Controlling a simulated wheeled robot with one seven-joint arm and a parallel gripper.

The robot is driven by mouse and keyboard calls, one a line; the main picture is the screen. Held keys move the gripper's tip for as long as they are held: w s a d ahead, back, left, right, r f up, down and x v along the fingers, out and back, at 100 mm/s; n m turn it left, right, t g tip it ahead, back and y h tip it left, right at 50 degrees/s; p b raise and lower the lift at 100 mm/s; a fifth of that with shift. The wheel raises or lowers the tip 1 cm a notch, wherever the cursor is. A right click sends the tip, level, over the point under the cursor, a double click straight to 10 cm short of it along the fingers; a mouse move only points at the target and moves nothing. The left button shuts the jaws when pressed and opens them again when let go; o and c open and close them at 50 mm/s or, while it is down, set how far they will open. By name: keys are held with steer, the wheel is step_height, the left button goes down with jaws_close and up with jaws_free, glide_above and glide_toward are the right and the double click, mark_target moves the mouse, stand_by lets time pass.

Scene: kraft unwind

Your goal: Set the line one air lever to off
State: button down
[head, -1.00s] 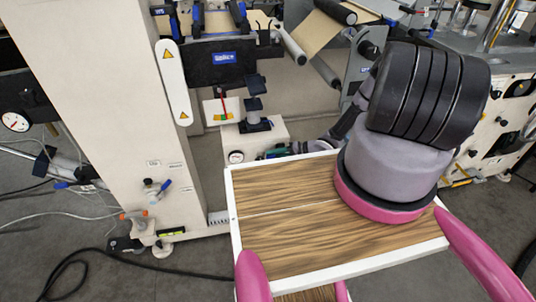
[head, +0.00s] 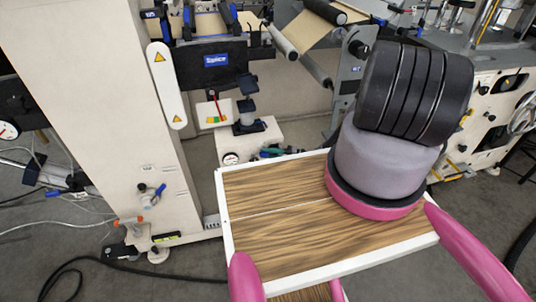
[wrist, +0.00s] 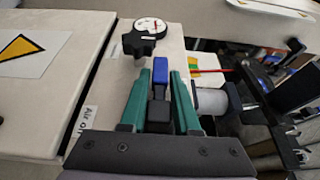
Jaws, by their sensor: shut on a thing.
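The lever (wrist: 160,69) has a blue end and shows between my gripper's teal fingers in the wrist view, with dark parts just below it. My gripper (wrist: 160,88) is shut on it. In the head view my gripper (head: 275,152) is at the right side of a low cream box (head: 255,138), partly hidden by my arm. A label (wrist: 87,120) beginning "Air o" lies left of the fingers; its end is hard to read. The lever's setting cannot be told.
A gauge with a black knob (wrist: 143,37) sits just beyond the fingertips. A coloured scale with a red pointer (wrist: 208,64) is to the right. A black cable (head: 130,270) lies on the floor.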

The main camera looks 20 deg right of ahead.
steer(key=c, duration=0.8)
jaws_free()
steer(key=shift+o, duration=0.2)
steer(key=v, duration=1)
steer(key=shift+s+d, duration=0.2)
steer(key=shift+d, duration=0.15)
steer(key=shift+f, duration=0.1)
